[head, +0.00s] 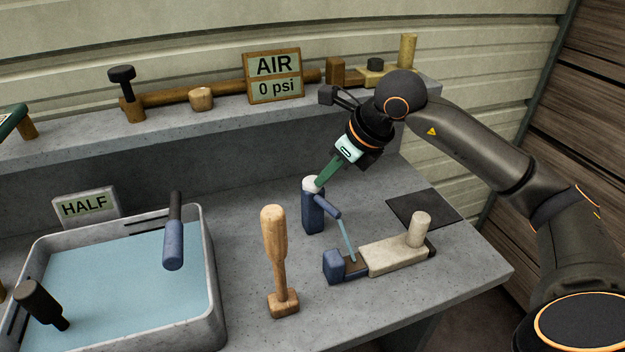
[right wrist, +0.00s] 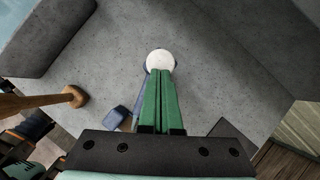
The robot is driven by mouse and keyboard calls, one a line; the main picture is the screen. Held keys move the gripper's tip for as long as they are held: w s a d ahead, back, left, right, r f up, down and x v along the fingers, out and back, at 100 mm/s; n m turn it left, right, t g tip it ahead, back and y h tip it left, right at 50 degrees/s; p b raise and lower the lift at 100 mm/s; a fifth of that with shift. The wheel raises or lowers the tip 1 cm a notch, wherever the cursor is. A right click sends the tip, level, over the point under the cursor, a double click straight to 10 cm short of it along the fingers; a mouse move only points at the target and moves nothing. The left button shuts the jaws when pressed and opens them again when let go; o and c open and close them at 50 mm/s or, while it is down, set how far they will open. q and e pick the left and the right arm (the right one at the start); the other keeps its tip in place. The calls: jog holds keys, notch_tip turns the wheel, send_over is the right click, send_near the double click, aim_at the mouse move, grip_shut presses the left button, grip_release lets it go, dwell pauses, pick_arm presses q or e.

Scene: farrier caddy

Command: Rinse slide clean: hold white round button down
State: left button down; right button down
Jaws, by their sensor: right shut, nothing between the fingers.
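The white round button (head: 311,184) sits on top of a blue upright post (head: 313,214) with a blue side spout (head: 328,206). My right gripper (head: 319,184) is shut and empty, its green fingers slanting down with the tips at the button, apparently touching it. The button also shows in the right wrist view (right wrist: 160,61), just beyond the closed fingertips (right wrist: 160,72). A thin light-blue stream (head: 347,241) runs from the spout down to a small brownish slide (head: 355,266), between a blue block and a beige block (head: 395,256). My left gripper is out of view.
A wooden mallet-like handle (head: 275,245) stands left of the post. A grey basin (head: 206,265) of water is at left, with a HALF sign (head: 86,206). An AIR 0 psi sign (head: 274,77) stands on the back ledge. A dark mat (head: 424,208) lies at right.

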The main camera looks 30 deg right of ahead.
dwell(0.4)
